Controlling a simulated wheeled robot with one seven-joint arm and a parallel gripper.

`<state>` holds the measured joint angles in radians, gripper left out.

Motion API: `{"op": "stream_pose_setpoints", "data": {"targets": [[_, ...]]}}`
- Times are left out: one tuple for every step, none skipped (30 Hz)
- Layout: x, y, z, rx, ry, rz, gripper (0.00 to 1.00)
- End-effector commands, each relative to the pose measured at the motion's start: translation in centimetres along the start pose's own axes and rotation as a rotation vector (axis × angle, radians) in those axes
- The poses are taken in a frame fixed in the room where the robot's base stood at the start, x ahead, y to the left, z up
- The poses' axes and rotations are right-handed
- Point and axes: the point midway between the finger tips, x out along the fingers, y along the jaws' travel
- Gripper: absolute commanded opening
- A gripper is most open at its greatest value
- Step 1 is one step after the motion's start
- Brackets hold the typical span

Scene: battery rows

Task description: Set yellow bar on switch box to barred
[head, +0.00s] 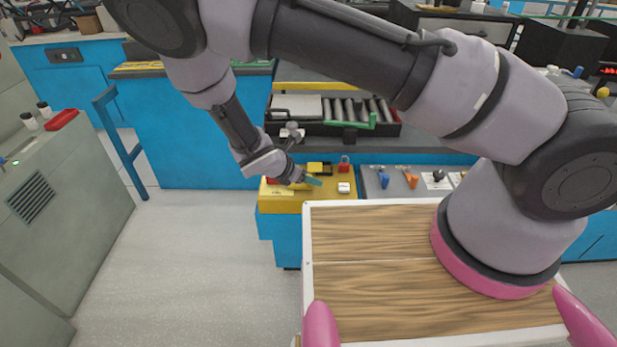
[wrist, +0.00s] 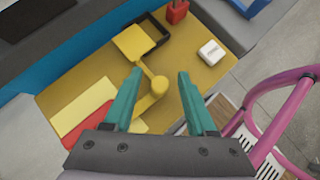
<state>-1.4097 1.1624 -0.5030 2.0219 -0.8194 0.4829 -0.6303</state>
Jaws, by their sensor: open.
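The yellow-topped switch box (head: 282,205) stands beyond my wooden deck in the head view, and its yellow top (wrist: 205,78) fills much of the wrist view. My gripper, also in the head view (head: 314,181), is open, with a gap on both sides of the bar. Whether the fingers reach down to bar height is unclear. The bar's lower end is partly hidden by the gripper.
A white rocker switch (wrist: 212,52) and a red padlock-like part (wrist: 177,11) sit on the box top. Yellow and red plates (wrist: 84,107) lie left of the fingers. A grey panel with coloured levers (head: 398,181) stands at right. The floor at left is clear.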

Motion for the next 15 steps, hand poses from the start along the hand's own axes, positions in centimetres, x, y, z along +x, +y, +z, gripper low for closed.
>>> {"op": "stream_pose_setpoints", "data": {"targets": [[0.03,0.01,0.0,0.0,0.0,0.0,0.57],[0.03,0.02,0.0,0.0,0.0,0.0,0.57],[0.02,0.02,0.0,0.0,0.0,0.0,0.57],[0.02,0.02,0.0,0.0,0.0,0.0,0.57],[0.01,0.02,0.0,0.0,0.0,0.0,0.57],[0.01,0.02,0.0,0.0,0.0,0.0,0.57],[0.0,0.02,0.0,0.0,0.0,0.0,0.45],[0.0,0.02,0.0,0.0,0.0,0.0,0.34],[0.0,0.02,0.0,0.0,0.0,0.0,0.19],[0.0,0.02,0.0,0.0,0.0,0.0,0.07],[-0.01,0.02,0.0,0.0,0.0,0.0,0.0],[-0.01,0.02,0.0,0.0,0.0,0.0,0.0],[-0.01,0.02,0.0,0.0,0.0,0.0,0.0],[-0.01,0.02,0.0,0.0,0.0,0.0,0.0],[-0.02,0.02,0.0,0.0,0.0,0.0,0.0]]}}
